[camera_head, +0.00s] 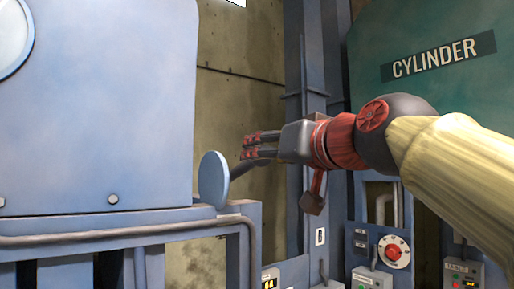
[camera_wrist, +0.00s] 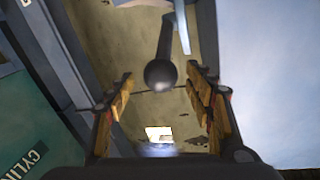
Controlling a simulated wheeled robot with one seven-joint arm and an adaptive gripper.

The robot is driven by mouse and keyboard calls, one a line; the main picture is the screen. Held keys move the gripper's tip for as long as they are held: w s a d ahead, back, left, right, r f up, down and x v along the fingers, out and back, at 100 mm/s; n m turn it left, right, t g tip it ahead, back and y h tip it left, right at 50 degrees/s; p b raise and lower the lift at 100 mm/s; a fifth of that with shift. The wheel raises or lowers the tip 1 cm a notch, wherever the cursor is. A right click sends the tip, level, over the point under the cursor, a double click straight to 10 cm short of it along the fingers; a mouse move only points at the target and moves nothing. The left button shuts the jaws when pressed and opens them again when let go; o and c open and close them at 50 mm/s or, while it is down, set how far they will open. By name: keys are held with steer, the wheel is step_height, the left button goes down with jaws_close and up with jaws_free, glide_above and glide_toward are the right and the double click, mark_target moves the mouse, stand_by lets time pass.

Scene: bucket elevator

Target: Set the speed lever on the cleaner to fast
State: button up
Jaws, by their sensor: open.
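A dark lever (camera_head: 243,169) sticks out beside a pale blue disc (camera_head: 213,179) on the blue machine (camera_head: 100,105) at left, which seems to be the cleaner. Its round dark knob (camera_wrist: 160,75) shows in the wrist view, with the rod (camera_wrist: 165,40) running up behind it. My gripper (camera_head: 250,146) is open, its fingers pointing left toward the machine. In the wrist view the knob appears between the two open fingers (camera_wrist: 163,88), with a gap on both sides. I see no contact, and cannot tell how deep the knob sits. No fast or slow marks are readable.
A green machine labelled CYLINDER (camera_head: 437,57) stands at right, behind my arm. A panel with a red dial (camera_head: 394,251) and small control boxes (camera_head: 372,278) are below. A grey pipe (camera_head: 110,234) runs along the blue frame. A blue post (camera_head: 311,70) rises behind my gripper.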

mark_target(242, 168)
steer(key=shift+p+x, duration=0.4)
steer(key=shift+x, duration=1.1)
steer(key=shift+s, duration=0.1)
steer(key=shift+c, duration=0.7)
jaws_close()
